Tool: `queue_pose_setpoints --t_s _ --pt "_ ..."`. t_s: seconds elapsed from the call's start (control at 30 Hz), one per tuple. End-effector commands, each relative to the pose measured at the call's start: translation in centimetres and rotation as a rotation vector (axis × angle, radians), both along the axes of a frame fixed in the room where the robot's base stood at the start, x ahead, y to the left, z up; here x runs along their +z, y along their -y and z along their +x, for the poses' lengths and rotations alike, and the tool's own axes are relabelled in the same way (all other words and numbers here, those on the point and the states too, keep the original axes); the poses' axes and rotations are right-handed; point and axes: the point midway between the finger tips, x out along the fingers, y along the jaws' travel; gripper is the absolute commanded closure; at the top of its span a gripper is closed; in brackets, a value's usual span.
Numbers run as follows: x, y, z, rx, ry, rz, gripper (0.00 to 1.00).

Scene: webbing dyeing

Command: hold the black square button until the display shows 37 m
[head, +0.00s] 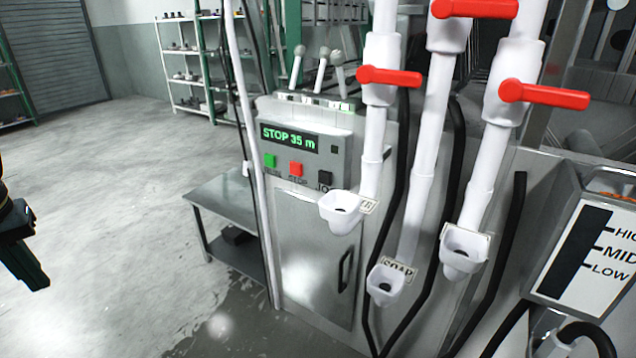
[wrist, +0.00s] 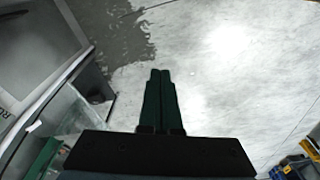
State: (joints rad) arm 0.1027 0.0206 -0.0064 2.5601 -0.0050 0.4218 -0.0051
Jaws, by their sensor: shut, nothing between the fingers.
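The black square button (head: 325,178) is on the grey control panel, to the right of a green button (head: 270,160) and a red button (head: 296,168). A label beneath it is partly hidden by a white funnel. The display (head: 289,138) above the buttons reads "STOP 35 m" in green. My gripper (head: 42,283) is at the left edge of the head view, far from the panel and touching nothing. In the wrist view my gripper (wrist: 160,74) has its two dark green fingers together, empty, over the floor.
White pipes with red valve handles (head: 390,76) and white funnels (head: 341,210) stand right of the panel. A low metal table (head: 217,192) stands left of the cabinet. A tank with a level scale (head: 583,250) is at right. The floor at left is open, with a wet patch near the cabinet.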

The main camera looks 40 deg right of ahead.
Motion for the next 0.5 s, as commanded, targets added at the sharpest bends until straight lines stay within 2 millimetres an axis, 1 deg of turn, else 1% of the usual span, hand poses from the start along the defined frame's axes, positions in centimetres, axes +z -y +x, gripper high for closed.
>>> queue_pose_setpoints --t_s 0.17,0.27,0.37,0.47,0.5 --pt "0.0 0.0 0.0 0.0 0.0 0.0 1.0" --pt "-0.5 0.3 0.6 -0.03 0.019 0.003 1.0" --pt "-1.9 1.7 2.6 -0.141 0.087 0.015 1.0" --pt "-4.2 4.7 6.0 -0.35 0.222 0.039 1.0" --pt "-5.1 6.4 7.6 -0.455 0.292 0.053 1.0"
